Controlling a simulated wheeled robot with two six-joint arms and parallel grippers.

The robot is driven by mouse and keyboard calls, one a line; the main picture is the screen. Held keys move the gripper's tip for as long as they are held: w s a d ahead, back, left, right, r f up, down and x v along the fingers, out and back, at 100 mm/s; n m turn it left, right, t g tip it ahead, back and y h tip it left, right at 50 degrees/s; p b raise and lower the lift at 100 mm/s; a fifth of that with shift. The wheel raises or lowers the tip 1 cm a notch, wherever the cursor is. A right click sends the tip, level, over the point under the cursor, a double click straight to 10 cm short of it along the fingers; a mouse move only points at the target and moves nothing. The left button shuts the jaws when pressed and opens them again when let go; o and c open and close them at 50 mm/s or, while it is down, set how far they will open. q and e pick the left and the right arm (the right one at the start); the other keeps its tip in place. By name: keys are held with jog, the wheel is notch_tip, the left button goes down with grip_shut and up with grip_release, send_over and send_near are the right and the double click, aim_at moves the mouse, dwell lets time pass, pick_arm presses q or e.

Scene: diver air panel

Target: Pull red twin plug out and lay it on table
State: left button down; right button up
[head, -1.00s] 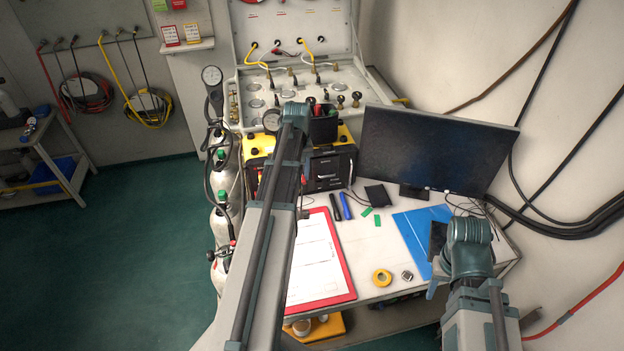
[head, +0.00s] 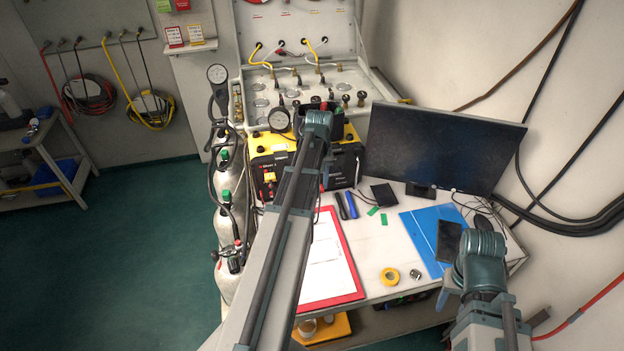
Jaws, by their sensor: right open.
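The yellow-and-black box (head: 259,143) stands on the table (head: 375,291) in front of the open panel case. A small red part (head: 269,177) shows on the left of the box's front. I cannot tell if it is the red twin plug. My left arm reaches over the table, and its wrist covers the middle of the box. My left gripper (head: 322,119) is mostly hidden behind that wrist, so its jaws do not show. My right gripper (head: 448,242) is open, low over the blue folder (head: 421,226) at the table's right, apart from the box.
A monitor (head: 440,147) stands at the back right. A red clipboard (head: 349,273), yellow tape (head: 390,276) and dark pens (head: 346,206) lie on the table. Gas cylinders (head: 229,207) stand at the left. Some table is clear around the tape.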

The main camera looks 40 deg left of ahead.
aim_at(352, 230)
pick_arm(q)
jog(key=d+f+m+b, duration=0.1)
jog(key=d+f+b, duration=0.1)
jog(key=d, duration=0.2)
jog(key=d+f+m+b, duration=0.1)
jog(key=d+f+b, duration=0.2)
jog(key=d, duration=0.2)
jog(key=d+f+m+b, duration=0.1)
jog(key=d+f+b, duration=0.1)
jog(key=d, duration=0.2)
jog(key=shift+w+d+f+m, duration=0.15)
jog(key=shift+w+f+m, duration=0.2)
jog(key=shift+f+m, duration=0.05)
jog(key=shift+f+b, duration=1.9)
jog(key=shift+b, duration=0.2)
jog(key=shift+f+b, duration=0.3)
jog(key=shift+b, duration=0.05)
jog(key=shift+c, duration=1.9)
grip_release()
jog(key=shift+r, duration=0.2)
notch_tip(352, 230, up, 14)
jog(key=p, duration=1.4)
jog(key=shift+f, duration=0.2)
